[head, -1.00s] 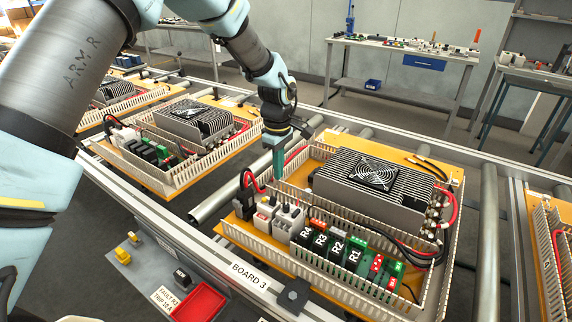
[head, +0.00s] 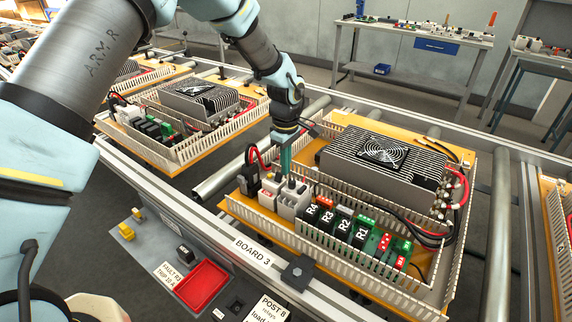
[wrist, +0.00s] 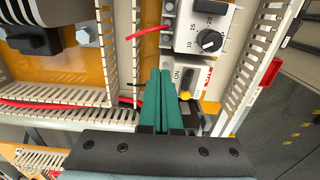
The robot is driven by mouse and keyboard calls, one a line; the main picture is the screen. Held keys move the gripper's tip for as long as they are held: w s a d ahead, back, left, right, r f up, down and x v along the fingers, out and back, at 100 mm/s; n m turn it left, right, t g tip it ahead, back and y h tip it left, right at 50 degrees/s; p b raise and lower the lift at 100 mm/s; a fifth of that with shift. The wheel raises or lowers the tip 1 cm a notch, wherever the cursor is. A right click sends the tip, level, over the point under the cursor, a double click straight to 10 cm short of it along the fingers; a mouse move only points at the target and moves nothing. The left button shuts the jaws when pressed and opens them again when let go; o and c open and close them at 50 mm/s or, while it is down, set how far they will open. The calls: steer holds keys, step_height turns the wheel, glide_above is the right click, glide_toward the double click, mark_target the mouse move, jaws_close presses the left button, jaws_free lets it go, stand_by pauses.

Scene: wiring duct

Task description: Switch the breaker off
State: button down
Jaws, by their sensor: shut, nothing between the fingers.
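The breaker (head: 267,198) is the white module with a red mark, left of a grey-white module (head: 291,205) on the board. In the wrist view the breaker (wrist: 187,78) shows an ON label and a dark lever, partly hidden by my fingers. The neighbouring module (wrist: 207,30) carries a black dial with numbers. My gripper (head: 286,172) points down over these two modules. Its green fingers (wrist: 159,73) are shut together with nothing between them, beside the breaker's lever in the wrist view. Whether they touch it I cannot tell.
Black relays (head: 343,228) marked R1 to R4 stand right of the modules. A finned heat sink (head: 385,165) with a fan lies behind. Slotted duct walls (wrist: 245,75) border the row. A red tray (head: 203,285) sits in front.

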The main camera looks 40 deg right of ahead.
steer(key=shift+s+a, duration=0.25)
steer(key=shift+a, duration=0.65)
steer(key=shift+s+a, duration=0.1)
steer(key=shift+a, duration=0.35)
steer(key=shift+d, duration=0.3)
step_height(320, 180, up, 7)
steer(key=p, duration=0.3)
stand_by(0.6)
